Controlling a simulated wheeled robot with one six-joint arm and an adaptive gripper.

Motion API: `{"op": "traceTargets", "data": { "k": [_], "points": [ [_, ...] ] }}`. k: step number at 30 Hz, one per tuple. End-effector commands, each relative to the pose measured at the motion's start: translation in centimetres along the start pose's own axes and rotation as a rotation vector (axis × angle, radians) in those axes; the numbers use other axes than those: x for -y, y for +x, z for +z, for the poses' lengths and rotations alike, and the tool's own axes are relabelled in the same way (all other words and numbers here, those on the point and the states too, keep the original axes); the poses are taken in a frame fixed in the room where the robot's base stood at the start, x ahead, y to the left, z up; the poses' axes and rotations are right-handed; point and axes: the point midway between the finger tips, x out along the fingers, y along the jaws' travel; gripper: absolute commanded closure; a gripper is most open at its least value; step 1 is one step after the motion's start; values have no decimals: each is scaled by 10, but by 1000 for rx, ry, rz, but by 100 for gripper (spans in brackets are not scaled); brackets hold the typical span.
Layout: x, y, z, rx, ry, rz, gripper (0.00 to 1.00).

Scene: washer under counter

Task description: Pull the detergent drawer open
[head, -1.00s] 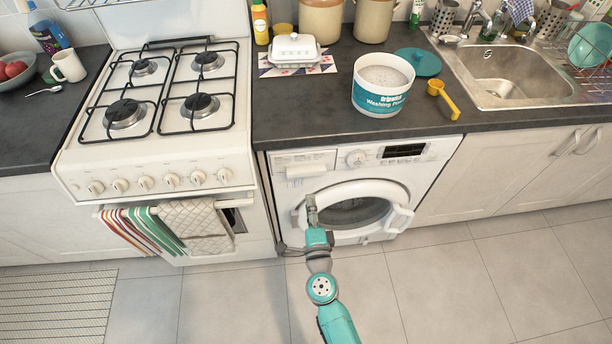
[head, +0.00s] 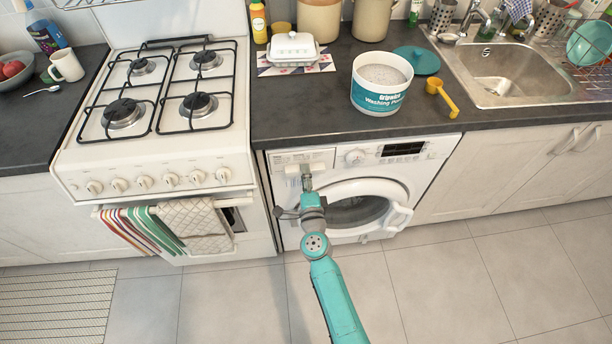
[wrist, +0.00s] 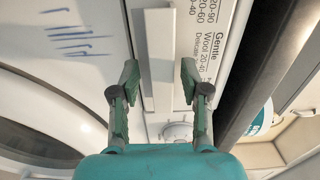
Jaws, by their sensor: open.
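The detergent drawer (head: 318,157) is at the top left of the white washing machine's front and looks closed in the head view. Its pale handle bar (wrist: 158,60) shows in the wrist view as a long raised strip. My gripper (wrist: 160,82) is open, with one finger on each side of the strip and a visible gap on both sides. In the head view my gripper (head: 307,182) is at the drawer's handle, partly covering it. I cannot tell how deep the fingertips reach around the bar.
The washer's round door (head: 370,190) is below and right of the drawer. The dark countertop (head: 300,118) overhangs above, with a washing powder tub (head: 380,98) on it. The white stove (head: 150,180) stands close on the left. The floor (head: 440,280) in front is clear.

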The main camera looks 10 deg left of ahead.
Motion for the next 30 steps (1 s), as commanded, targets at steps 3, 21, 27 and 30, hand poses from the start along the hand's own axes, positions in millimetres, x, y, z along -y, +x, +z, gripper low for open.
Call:
{"op": "traceTargets", "data": {
  "k": [3,21,27,30],
  "points": [
    [0,0,0,0,0,0,64],
    [-4,-18,0,2,0,6,100],
    [-6,-56,0,4,0,9,100],
    [-6,-80,0,3,-1,10,100]
  ]
}}
